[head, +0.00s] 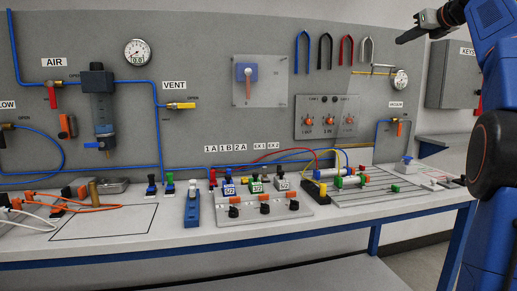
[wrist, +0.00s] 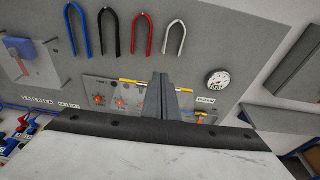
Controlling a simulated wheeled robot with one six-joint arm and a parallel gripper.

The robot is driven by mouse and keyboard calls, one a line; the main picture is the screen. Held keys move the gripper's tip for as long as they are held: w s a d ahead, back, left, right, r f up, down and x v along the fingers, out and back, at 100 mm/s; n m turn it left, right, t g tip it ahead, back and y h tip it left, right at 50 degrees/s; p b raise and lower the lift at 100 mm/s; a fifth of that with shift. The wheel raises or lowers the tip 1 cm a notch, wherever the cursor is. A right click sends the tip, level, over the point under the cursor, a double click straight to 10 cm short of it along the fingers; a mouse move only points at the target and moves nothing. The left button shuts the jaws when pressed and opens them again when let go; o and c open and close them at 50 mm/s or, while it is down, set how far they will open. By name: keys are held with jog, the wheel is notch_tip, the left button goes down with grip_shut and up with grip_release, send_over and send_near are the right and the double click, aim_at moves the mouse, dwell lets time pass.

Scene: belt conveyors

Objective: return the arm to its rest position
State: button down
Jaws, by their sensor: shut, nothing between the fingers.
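My gripper (head: 400,39) is raised at the upper right of the head view, high above the bench and in front of the upper wall, with its dark fingers pointing left. In the wrist view the two fingers of my gripper (wrist: 160,80) stand side by side, closed together, with nothing held between them. My blue arm runs down the right edge of the head view and hides part of what lies behind it.
A grey wall panel (head: 200,55) carries gauges, valves and blue tubing. Coloured U-shaped hooks (wrist: 143,35) hang on it near my gripper. The bench (head: 340,222) below holds valve blocks, hoses and cylinders. A grey cabinet (head: 447,75) stands behind my arm. Open air surrounds my gripper.

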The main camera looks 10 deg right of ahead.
jog(key=s+a+f+n+g, duration=0.2)
jog(key=s+a+f+n, duration=0.3)
jog(key=a+f, duration=0.4)
jog(key=s+a+f+n+g, duration=0.2)
jog(key=s+a+f+n, duration=0.4)
jog(key=f, duration=0.4)
jog(key=s+a+f+n+g, duration=0.25)
jog(key=a+f+n, duration=0.25)
jog(key=a+f, duration=0.45)
jog(key=s+a+f+n+g, duration=0.2)
jog(key=s+f+n, duration=0.7)
jog(key=s+f, duration=0.5)
jog(key=s+a+f+n+g+h, duration=0.1)
jog(key=s+a+f+n, duration=0.3)
jog(key=f, duration=1.8)
jog(key=s+n+g, duration=0.1)
jog(key=s+n, duration=0.4)
jog(key=s, duration=0.5)
jog(key=shift+s+a+f+n+h, duration=0.25)
jog(key=shift+a+f+n+h, duration=0.05)
jog(key=shift+a+f, duration=0.1)
